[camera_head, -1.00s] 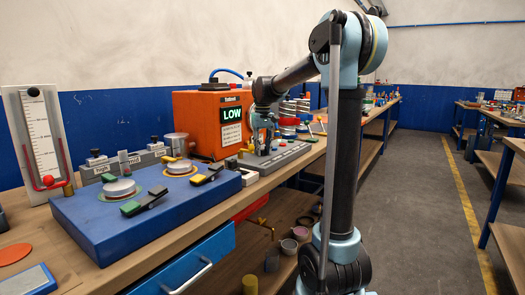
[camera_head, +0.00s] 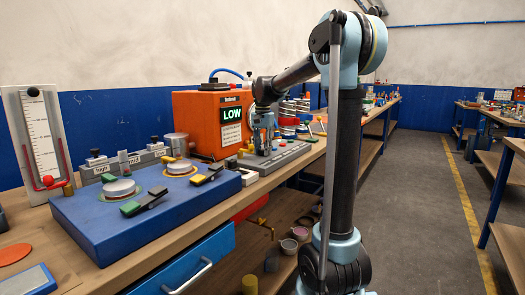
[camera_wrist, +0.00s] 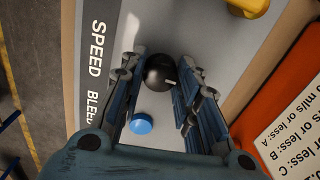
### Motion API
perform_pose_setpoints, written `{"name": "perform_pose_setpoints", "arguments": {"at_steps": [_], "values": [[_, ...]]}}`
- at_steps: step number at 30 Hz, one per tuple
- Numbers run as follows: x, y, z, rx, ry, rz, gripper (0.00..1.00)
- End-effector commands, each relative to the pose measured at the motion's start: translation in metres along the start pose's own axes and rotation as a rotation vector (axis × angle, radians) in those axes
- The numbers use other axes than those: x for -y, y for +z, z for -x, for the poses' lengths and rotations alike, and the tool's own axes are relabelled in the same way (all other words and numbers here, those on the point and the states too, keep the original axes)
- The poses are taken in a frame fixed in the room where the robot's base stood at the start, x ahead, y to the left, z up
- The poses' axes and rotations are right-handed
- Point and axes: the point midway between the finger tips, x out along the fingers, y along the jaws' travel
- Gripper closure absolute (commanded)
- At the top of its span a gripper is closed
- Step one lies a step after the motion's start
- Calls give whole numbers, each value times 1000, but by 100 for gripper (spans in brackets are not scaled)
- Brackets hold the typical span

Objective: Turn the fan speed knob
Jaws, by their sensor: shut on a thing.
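The black round speed knob (camera_wrist: 157,70), with a short white mark on its right side, stands on the grey panel (camera_wrist: 82,12) beside the printed word SPEED (camera_wrist: 97,48). My gripper (camera_wrist: 160,76) points down at the panel, with one finger on each side of the knob, and is shut on it. In the head view my gripper (camera_head: 263,146) is over the grey panel (camera_head: 292,154) in front of the orange box. The knob is hidden there behind the fingers.
A blue button (camera_wrist: 141,123) sits close to the fingers, near the word BLEED. A yellow part (camera_wrist: 247,6) is at the upper right. The orange box (camera_head: 192,122) with a LOW display (camera_head: 232,115) stands behind. A blue fixture (camera_head: 95,230) lies left on the bench.

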Motion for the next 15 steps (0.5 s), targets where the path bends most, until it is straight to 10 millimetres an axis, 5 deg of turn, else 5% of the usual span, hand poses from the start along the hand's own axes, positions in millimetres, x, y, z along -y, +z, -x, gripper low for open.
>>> {"name": "perform_pose_setpoints", "arguments": {"at_steps": [15], "values": [[1,-1,0,-2,-3,-202,94]]}}
